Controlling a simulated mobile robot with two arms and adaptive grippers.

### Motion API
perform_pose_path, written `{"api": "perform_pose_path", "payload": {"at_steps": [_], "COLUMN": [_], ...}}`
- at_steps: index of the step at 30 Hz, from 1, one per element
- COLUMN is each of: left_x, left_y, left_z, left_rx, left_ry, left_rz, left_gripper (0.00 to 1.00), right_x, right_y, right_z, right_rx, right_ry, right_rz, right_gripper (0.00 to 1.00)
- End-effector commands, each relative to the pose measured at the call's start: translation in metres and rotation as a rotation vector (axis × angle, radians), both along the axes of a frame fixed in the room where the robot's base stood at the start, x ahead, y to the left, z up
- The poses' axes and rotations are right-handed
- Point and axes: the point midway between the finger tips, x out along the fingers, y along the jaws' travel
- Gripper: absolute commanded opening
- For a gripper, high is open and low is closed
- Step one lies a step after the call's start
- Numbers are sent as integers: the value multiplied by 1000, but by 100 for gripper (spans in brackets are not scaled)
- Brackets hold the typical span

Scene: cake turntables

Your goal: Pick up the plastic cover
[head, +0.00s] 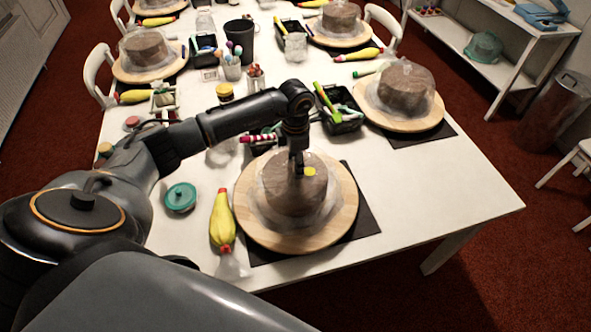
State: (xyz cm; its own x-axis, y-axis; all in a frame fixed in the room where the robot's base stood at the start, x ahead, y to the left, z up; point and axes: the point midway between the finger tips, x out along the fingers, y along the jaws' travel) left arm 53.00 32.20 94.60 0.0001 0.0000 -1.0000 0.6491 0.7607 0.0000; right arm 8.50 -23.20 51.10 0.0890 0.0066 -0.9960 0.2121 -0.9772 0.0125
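A clear plastic cover (326,212) lies over a brown round cake (288,196) on the nearest wooden turntable (257,232). The film spreads in wrinkles around the cake's base. My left gripper (299,171) points straight down at the top of this cake, touching it or just above it. Its fingers are small and dark here, so I cannot tell whether they pinch the film. A small yellow spot (310,171) shows beside the fingertips. My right gripper is out of view.
A yellow piping bag (222,220) and a teal lid (181,197) lie left of the turntable. A black tool tray (343,119) stands behind it. Another covered cake (406,87) is at the back right. The table's right front corner is clear.

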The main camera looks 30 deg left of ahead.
Motion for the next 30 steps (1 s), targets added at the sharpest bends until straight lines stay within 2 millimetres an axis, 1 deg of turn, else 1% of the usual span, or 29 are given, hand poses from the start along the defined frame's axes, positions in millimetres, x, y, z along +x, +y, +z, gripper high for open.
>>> {"api": "perform_pose_path", "payload": {"at_steps": [4,5,6,11,12,20,23,26,30], "left_x": [0,0,0,0,0,0,1,1,1], "left_y": [0,0,0,0,0,0,0,1,1], "left_z": [0,0,0,0,0,1,6,19,47], "left_rx": [0,0,0,0,0,0,0,0,1], "left_ry": [0,0,0,0,0,0,-1,-4,-6], "left_rz": [0,0,0,0,0,0,0,-1,-1], "left_gripper": [49,44,36,4,0,0,0,0,0], "right_x": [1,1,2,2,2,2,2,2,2], "right_y": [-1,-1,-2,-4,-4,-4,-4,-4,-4], "right_z": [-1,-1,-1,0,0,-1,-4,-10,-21], "right_rx": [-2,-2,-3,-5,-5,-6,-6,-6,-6], "right_ry": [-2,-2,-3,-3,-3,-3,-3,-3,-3], "right_rz": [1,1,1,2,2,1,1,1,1], "right_gripper": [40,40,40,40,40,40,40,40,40]}}
